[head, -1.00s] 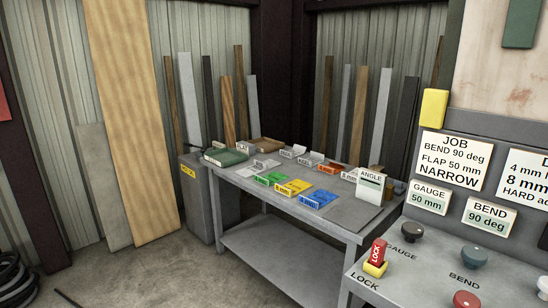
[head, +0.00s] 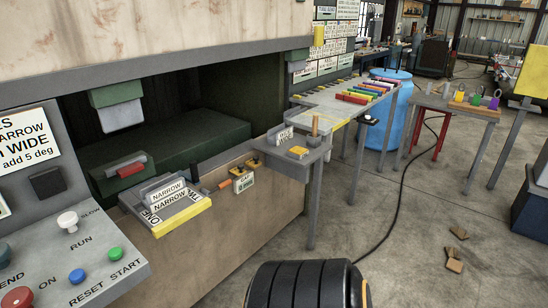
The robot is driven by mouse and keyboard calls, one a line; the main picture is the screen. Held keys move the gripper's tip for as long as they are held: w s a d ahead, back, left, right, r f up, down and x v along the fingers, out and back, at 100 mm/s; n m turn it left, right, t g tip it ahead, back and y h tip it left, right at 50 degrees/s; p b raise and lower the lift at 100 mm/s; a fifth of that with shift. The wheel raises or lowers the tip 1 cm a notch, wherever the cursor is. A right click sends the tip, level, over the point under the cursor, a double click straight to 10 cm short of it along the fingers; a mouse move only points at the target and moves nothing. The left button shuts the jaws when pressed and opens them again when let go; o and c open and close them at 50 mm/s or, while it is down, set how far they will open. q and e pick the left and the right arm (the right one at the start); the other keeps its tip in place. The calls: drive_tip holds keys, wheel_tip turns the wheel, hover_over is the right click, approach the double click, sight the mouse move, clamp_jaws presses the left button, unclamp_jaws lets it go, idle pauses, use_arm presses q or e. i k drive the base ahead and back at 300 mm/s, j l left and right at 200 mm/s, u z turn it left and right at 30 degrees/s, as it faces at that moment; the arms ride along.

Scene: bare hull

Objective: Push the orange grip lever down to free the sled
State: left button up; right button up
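A small orange grip (head: 223,184) sits low at the front of the machine bed, at the end of a short dark rod. It lies nearly level, just right of a tray (head: 188,213) with a yellow front edge and NARROW plates. It looks like the orange lever, but it is small here. An upright orange stick (head: 315,126) stands on a small grey side shelf. Which part is the sled I cannot tell. Neither gripper shows, so no contact with the lever is seen.
A control panel (head: 75,262) with buttons is at the lower left. A grey table (head: 325,100) with colored bars, a blue barrel (head: 385,115) and a wooden-topped table (head: 455,105) stand behind. Open floor lies to the right, with a black cable and brown scraps (head: 455,252).

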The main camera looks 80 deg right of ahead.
sight(225, 184)
drive_tip(key=z, duration=2.05)
drive_tip(key=l+u, duration=0.1)
drive_tip(key=u, duration=0.75)
drive_tip(key=i+l+u, duration=0.15)
drive_tip(key=l+u, duration=0.2)
drive_tip(key=l, duration=0.15)
drive_tip(key=l+u, duration=0.35)
drive_tip(key=l, duration=0.15)
drive_tip(key=l+u, duration=0.35)
drive_tip(key=l, duration=0.15)
drive_tip(key=i+l, duration=0.05)
